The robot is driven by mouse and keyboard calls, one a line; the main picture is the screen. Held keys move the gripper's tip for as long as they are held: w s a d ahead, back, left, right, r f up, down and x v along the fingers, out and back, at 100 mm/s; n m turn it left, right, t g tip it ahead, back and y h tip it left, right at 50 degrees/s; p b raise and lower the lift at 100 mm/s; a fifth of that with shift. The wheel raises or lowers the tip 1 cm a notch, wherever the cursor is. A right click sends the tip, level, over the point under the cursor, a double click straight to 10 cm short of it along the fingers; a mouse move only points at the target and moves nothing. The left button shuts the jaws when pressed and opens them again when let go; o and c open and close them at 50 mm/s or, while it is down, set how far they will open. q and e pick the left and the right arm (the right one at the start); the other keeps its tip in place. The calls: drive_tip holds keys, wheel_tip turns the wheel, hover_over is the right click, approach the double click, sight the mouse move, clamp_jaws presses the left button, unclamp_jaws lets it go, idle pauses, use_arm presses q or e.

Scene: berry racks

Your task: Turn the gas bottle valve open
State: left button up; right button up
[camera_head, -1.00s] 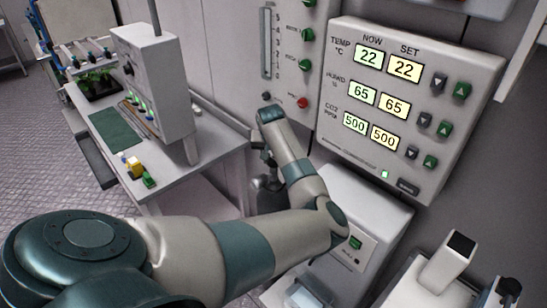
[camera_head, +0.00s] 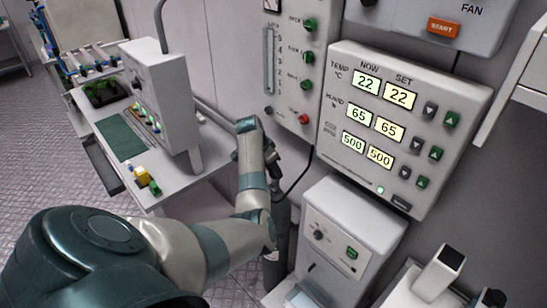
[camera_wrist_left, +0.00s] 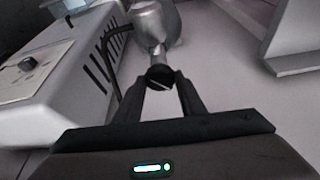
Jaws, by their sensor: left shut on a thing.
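The gas bottle (camera_head: 281,244) is a dark grey cylinder standing on the floor left of the white cabinet, partly hidden by my left arm. In the left wrist view its silvery shoulder and neck (camera_wrist_left: 151,24) show at the top, with a round black valve knob (camera_wrist_left: 160,77) bearing a pale line. My left gripper (camera_wrist_left: 162,84) is shut on the knob, one dark finger on each side. In the head view my left gripper (camera_head: 272,158) is at the bottle's top, and the knob is hidden there. My right gripper is in neither view.
A white cabinet (camera_head: 352,222) with a knob and green switch stands close right of the bottle; a dark hose (camera_wrist_left: 113,62) runs beside it. A control panel (camera_head: 450,97) is on the wall above. A bench (camera_head: 190,163) with a tall box stands to the left.

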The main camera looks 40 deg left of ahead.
use_arm(q)
drive_tip(key=m, duration=0.2)
drive_tip(key=m+h, duration=0.1)
drive_tip(key=shift+a+m+g+b, duration=0.3)
drive_tip(key=shift+m, duration=0.1)
drive_tip(key=shift+w+f+m+h+b, duration=0.1)
drive_tip(key=shift+m+h+b, duration=0.4)
drive_tip(key=shift+m, duration=0.4)
drive_tip(key=shift+a+f+m+g+h+b, duration=0.1)
drive_tip(key=shift+m+g+h+b, duration=0.25)
drive_tip(key=shift+m+b, duration=0.45)
drive_tip(key=m+g+b, duration=0.1)
drive_tip(key=m+b, duration=0.1)
drive_tip(key=b, duration=0.1)
drive_tip(key=m+g+h+b, duration=0.1)
drive_tip(key=m+b, duration=0.2)
drive_tip(key=b, duration=0.1)
drive_tip(key=w+m+g+b, duration=0.1)
drive_tip(key=m+b, duration=0.2)
drive_tip(key=b, duration=0.1)
drive_tip(key=shift+a, duration=0.1)
drive_tip(key=shift+m+g+b, duration=0.25)
drive_tip(key=shift+m+b, duration=0.55)
drive_tip(key=shift+m, duration=0.1)
drive_tip(key=shift+r, duration=0.2)
drive_tip(key=o, duration=1)
drive_tip(key=shift+r, duration=0.15)
